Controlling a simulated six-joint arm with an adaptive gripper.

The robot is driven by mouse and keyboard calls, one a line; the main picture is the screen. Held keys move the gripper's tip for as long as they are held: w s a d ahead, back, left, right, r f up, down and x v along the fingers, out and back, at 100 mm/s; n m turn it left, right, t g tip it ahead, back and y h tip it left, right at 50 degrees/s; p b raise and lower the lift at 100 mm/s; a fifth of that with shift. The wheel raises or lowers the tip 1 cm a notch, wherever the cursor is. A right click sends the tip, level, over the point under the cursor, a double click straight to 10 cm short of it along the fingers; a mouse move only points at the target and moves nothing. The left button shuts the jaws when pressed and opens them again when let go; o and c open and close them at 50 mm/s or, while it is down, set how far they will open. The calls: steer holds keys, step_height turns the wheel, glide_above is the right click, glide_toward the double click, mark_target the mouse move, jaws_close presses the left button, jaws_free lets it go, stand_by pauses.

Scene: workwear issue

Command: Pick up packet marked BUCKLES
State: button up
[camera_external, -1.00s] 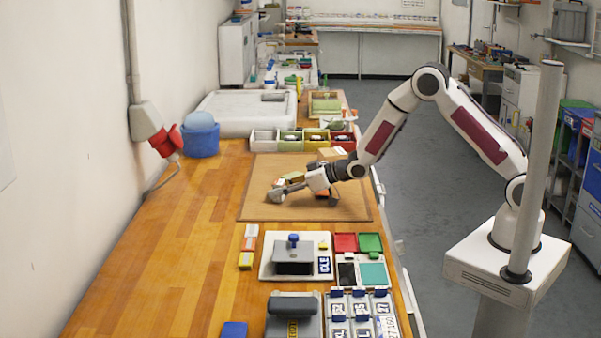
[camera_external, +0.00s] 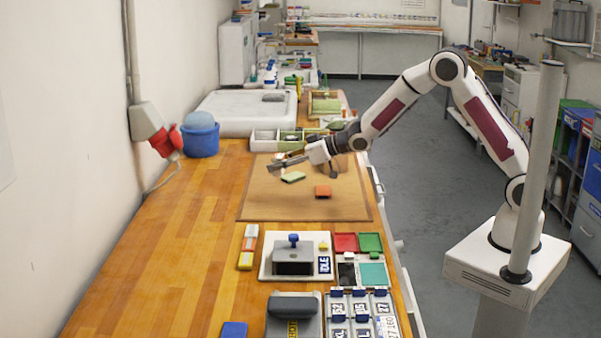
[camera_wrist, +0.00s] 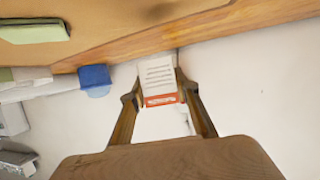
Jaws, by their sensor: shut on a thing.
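My gripper (camera_wrist: 160,92) is shut on a packet (camera_wrist: 158,72) with a white face, dark printed lines and an orange-red band; its marking is too small to read. The fingers grip it from both sides. In the external view my gripper (camera_external: 278,164) is raised above the brown mat (camera_external: 260,207), and the held packet is hardly distinguishable. A green packet (camera_external: 293,177) lies on the mat below my gripper and also shows at the upper left of the wrist view (camera_wrist: 35,31). An orange packet (camera_external: 323,191) lies to its right. I cannot read the word BUCKLES on any packet.
A row of open bins (camera_external: 264,140) stands behind the mat, partly covered by my arm. A blue bucket (camera_external: 201,140) stands at the back left. A grey press-like device (camera_external: 293,258) and coloured trays (camera_external: 370,243) stand in front. The left bench is clear.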

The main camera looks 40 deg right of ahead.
steer(key=shift+r, duration=0.65)
